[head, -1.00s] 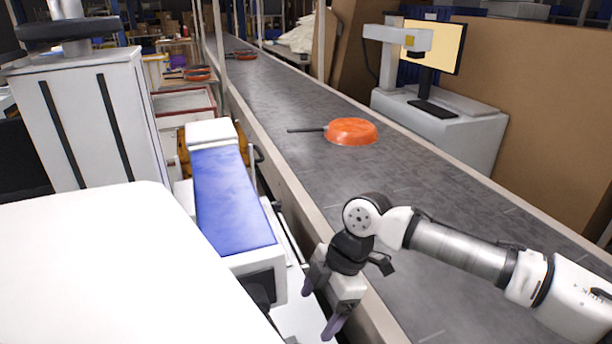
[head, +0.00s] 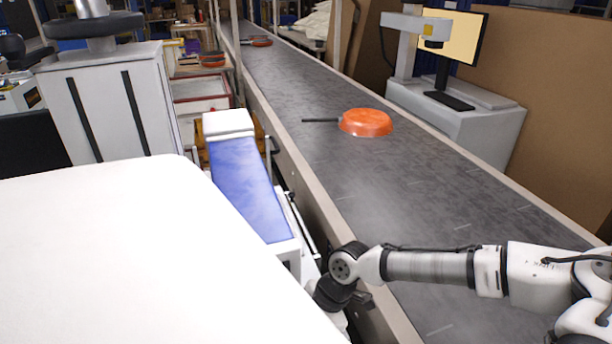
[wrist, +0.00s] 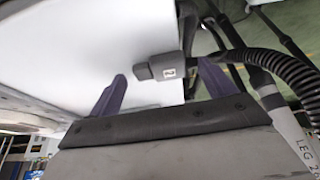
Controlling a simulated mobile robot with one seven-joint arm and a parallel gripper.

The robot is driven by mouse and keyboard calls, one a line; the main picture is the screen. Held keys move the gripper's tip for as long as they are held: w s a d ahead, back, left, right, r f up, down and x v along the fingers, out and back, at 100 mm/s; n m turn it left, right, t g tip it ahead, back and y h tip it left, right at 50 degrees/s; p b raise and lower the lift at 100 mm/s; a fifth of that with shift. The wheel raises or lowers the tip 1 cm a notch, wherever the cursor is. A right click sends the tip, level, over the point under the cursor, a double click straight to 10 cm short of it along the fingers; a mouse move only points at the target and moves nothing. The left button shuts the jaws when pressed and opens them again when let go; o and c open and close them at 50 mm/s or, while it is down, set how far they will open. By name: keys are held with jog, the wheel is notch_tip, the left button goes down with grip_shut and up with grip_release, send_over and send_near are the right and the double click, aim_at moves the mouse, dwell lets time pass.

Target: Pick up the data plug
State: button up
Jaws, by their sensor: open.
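I see no clear contact, and I cannot tell how far the plug is from the fingers in depth. In the head view my arm's wrist part is low beside the conveyor; the fingers are hidden behind the white top surface. The plug is not visible there.
A black ribbed hose (wrist: 275,62) and dark struts are close to the right finger in the wrist view. The conveyor (head: 400,195) carries an orange pan (head: 366,122). A blue-topped unit (head: 246,190) and a white surface (head: 130,250) lie to the left.

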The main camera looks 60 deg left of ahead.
jog(key=shift+f, duration=0.1)
jog(key=shift+c, duration=0.2)
jog(key=c, duration=1)
jog(key=shift+c, duration=0.2)
notch_tip(320, 180, up, 10)
jog(key=b, duration=0.1)
